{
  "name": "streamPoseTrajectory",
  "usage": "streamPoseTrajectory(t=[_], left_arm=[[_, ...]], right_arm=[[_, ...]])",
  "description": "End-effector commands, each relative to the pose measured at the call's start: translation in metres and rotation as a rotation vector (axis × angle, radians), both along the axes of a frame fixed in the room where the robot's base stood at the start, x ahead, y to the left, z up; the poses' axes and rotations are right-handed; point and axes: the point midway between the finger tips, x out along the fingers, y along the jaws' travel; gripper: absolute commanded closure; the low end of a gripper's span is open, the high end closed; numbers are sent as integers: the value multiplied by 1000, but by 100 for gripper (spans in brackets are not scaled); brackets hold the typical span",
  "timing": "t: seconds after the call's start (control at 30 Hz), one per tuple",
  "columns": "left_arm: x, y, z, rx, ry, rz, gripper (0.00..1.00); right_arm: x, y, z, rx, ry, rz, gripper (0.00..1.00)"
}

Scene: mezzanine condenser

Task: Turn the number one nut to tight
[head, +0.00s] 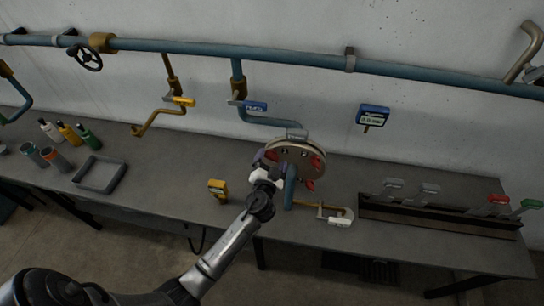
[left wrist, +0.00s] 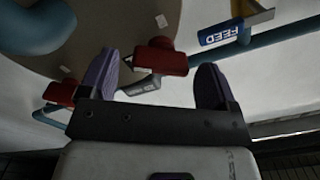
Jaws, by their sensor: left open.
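The round condenser cover (head: 297,150) stands over the bench with red nuts on its face, one of them (head: 316,161) at its right. My left gripper (head: 265,167) is at the cover's left side. In the left wrist view its two purple fingers (left wrist: 156,82) are apart, with a red nut (left wrist: 160,55) in the gap beyond them. I cannot tell whether they touch it. Another red nut (left wrist: 62,93) is to the left, partly behind the left finger. Small white tags are too small to read, so I cannot tell which nut is number one. My right gripper is out of view.
A blue pipe (head: 290,190) rises in front of the cover. The blue FEED tag (head: 255,106) hangs behind, left of it. A yellow meter (head: 217,188) stands on the bench (head: 165,180) near the left arm. A lever rack (head: 440,215) is at the right.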

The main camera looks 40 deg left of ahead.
Motion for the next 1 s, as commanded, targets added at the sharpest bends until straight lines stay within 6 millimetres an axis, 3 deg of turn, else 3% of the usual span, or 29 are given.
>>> streamPoseTrajectory(t=[0.2, 0.53, 1.0], left_arm=[[10, 6, 1, -1, -1, 1, 17], [11, 7, 0, 0, 0, 0, 17], [11, 6, 0, 0, 0, 0, 62]], right_arm=[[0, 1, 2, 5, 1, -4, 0], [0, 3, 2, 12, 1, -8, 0], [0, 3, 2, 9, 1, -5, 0]])
